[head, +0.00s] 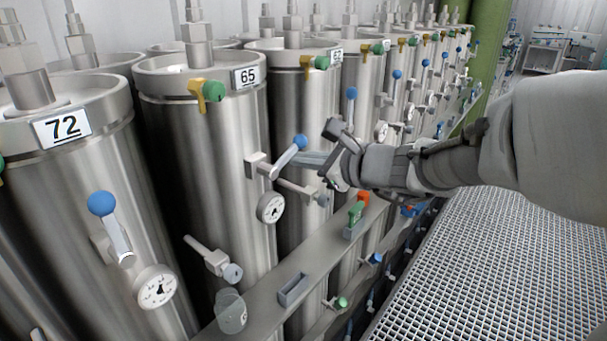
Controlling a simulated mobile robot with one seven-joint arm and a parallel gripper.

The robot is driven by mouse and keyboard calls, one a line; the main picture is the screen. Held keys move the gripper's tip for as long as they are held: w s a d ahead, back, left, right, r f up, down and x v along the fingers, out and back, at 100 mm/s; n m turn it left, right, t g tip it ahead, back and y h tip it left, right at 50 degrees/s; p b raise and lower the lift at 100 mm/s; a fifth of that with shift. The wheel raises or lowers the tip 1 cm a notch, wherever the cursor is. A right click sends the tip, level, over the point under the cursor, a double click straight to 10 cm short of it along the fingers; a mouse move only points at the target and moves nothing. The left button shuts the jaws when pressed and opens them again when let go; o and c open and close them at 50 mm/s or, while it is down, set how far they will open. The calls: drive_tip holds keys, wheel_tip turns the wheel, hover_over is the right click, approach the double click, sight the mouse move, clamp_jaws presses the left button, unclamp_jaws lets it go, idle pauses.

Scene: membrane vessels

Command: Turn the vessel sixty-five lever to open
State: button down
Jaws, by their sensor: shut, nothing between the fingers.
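Vessel sixty-five (210,150) is a tall steel cylinder with a "65" plate (249,77) on its upper rim. Its lever (285,160) is a short grey handle with a blue ball end (300,141), on a valve block at the vessel's right side. The lever slants up and to the right from the block. My gripper (307,160) comes in from the right, with its shut fingers pointing left at the lever, just below the blue ball. No thing shows between the fingers. I cannot tell whether the fingertips touch the lever.
A round gauge (271,208) sits below the valve. Vessel seventy-two (95,220), with its own blue-ball lever (102,204), stands to the left. More vessels line up behind. A grey rail (265,303) runs low in front. The metal grating floor (480,270) on the right is clear.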

sight(293, 146)
drive_tip(key=n+b, duration=0.1)
drive_tip(key=b, duration=0.1)
drive_tip(key=r+n+t+b, duration=0.1)
drive_tip(key=b, duration=0.2)
drive_tip(key=s+r+n+t+b, duration=0.1)
drive_tip(key=n+b, duration=0.1)
drive_tip(key=b, duration=0.1)
drive_tip(key=shift+a+h, duration=0.4)
drive_tip(key=shift+s+a+r+b, duration=0.4)
drive_tip(key=shift+s+r+b, duration=0.1)
drive_tip(key=shift+r+b, duration=0.3)
drive_tip(key=shift+s+a+r, duration=0.35)
drive_tip(key=shift+s+a, duration=0.05)
drive_tip(key=shift+s, duration=0.15)
drive_tip(key=shift+s+a, duration=0.15)
